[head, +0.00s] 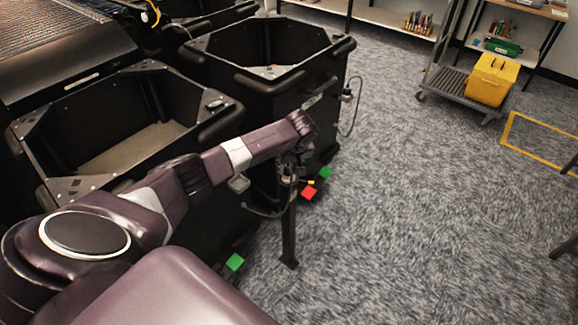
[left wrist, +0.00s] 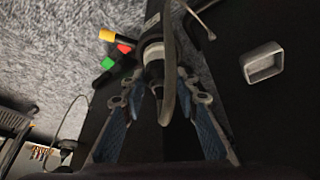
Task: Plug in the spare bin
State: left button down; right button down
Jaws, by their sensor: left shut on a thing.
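My left gripper (head: 291,172) is beside a black post in front of the bins. In the left wrist view its two blue-padded fingers (left wrist: 158,84) are closed around a dark cylindrical plug (left wrist: 153,62) with a grey band. A grey cable runs along the plug and loops near the fingers. A grey square hollow fitting (left wrist: 264,62) is apart from the plug, to its right; a grey box-like fitting (head: 238,184) also shows left of the gripper in the head view. Two open black bins, a near one (head: 218,124) and a farther one (head: 333,61), stand side by side. I cannot tell which is the spare.
A black post (head: 289,235) stands on the carpet just below the gripper. A trolley with a yellow box (head: 493,80) is at the back right. The carpet between is clear.

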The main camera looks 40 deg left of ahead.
pick_arm(q)
jog(key=shift+f, duration=0.1)
jog(key=c, duration=1.4)
grip_release()
